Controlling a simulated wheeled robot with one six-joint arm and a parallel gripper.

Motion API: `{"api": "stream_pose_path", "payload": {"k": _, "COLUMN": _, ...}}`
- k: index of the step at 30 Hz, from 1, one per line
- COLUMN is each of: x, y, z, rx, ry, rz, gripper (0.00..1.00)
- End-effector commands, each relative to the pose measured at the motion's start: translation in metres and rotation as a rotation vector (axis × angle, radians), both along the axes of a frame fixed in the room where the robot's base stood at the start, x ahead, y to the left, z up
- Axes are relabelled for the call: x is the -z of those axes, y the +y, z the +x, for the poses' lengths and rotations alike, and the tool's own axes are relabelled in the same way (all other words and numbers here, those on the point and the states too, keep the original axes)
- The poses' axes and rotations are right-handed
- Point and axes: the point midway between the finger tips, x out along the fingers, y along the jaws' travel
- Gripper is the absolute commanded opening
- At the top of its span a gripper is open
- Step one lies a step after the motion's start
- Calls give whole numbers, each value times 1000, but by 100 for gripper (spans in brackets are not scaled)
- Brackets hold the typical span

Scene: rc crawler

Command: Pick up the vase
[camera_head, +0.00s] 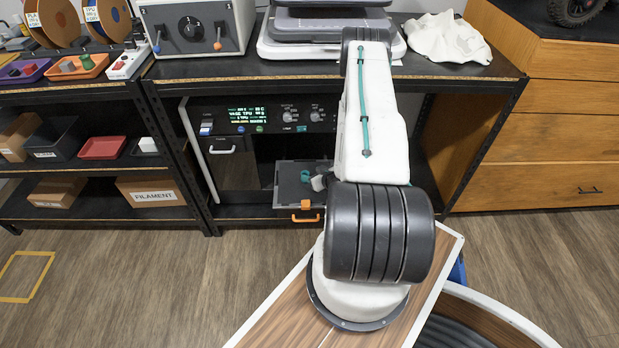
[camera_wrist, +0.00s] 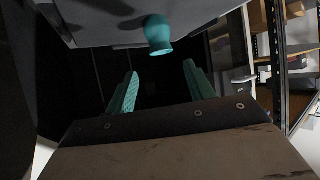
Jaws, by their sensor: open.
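The vase (camera_wrist: 158,36) is a small teal piece with a narrow neck and a flared rim, in the top middle of the wrist view. It meets a dark grey plate (camera_wrist: 110,30) there. My gripper (camera_wrist: 160,68) shows two teal fingers spread apart with nothing between them. The vase is beyond the fingertips, roughly in line with the gap, and apart from them. In the head view, a small teal shape (camera_head: 305,176) shows over a grey pulled-out tray (camera_head: 286,186); I cannot tell whether it is the vase or a finger. My arm hides much of this area.
The tray with an orange handle (camera_head: 306,216) belongs to a lit-display machine (camera_head: 262,115) on the lower shelf. The shelf top (camera_head: 440,70) is above it, close to my arm. Shelf posts (camera_wrist: 274,60) stand at the right in the wrist view.

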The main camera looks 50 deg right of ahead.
Motion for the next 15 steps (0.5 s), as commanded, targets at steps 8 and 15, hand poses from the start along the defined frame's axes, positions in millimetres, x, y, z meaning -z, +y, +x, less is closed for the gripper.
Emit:
{"api": "stream_pose_path", "payload": {"k": 8, "x": 23, "y": 2, "z": 2, "rx": 8, "ry": -31, "rz": 4, "gripper": 53}}
{"api": "stream_pose_path", "payload": {"k": 15, "x": 38, "y": -1, "z": 28, "rx": 7, "ry": -31, "rz": 5, "gripper": 53}}
